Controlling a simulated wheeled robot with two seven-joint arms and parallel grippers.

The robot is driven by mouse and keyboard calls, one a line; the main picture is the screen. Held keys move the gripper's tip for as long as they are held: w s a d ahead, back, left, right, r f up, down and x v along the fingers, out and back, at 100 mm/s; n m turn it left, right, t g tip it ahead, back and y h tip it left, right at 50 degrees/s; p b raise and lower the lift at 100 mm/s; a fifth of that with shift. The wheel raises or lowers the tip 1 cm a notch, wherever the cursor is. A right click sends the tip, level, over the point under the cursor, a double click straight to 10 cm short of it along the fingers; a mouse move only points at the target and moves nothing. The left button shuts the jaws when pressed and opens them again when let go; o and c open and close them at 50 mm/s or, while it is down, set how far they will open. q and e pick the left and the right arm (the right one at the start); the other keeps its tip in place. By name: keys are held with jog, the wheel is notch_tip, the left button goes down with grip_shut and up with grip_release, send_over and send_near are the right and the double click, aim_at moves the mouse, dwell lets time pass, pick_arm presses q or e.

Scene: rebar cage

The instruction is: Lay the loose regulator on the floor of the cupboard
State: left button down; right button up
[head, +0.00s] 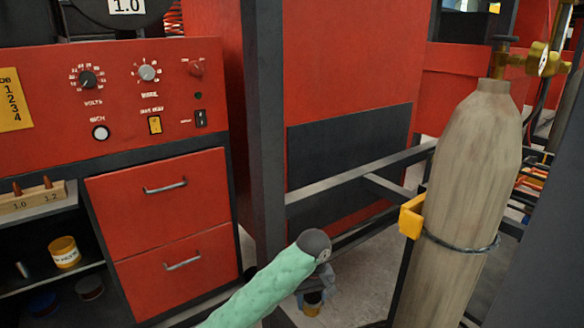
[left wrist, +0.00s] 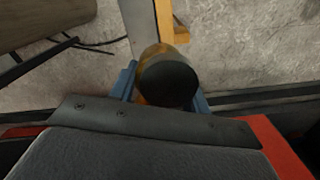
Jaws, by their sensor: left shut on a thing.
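My left gripper (head: 314,285) is low in the middle of the head view, at the end of my green-sleeved arm. In the left wrist view its blue fingers (left wrist: 165,88) are shut on a round dark-faced thing with a brass-coloured side, which looks like the loose regulator (left wrist: 168,80). Only a small brass-coloured end of it (head: 312,308) shows in the head view, below the gripper. It is held clear of the floor. A dark open-fronted cupboard (head: 50,284) with shelves is at the lower left; its floor is mostly out of frame. My right gripper is not visible.
A tall gas cylinder (head: 462,190) with a brass gauge on top stands right, strapped at a yellow bracket (head: 411,215). Dark frame rails (head: 350,180) cross behind my gripper. A red drawer unit (head: 165,230) stands left. A yellow-labelled tin (head: 64,252) is on the cupboard shelf.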

pick_arm(q)
jog(key=s+a+r+m, duration=0.1)
jog(key=s+a, duration=0.1)
jog(key=a, duration=0.6)
jog(key=s+a+r+m+p, duration=0.1)
jog(key=s+a, duration=0.2)
jog(key=a, duration=0.6)
jog(key=s+a+m, duration=0.1)
jog(key=s+a, duration=0.2)
jog(key=a, duration=0.6)
jog(key=shift+r, duration=0.4)
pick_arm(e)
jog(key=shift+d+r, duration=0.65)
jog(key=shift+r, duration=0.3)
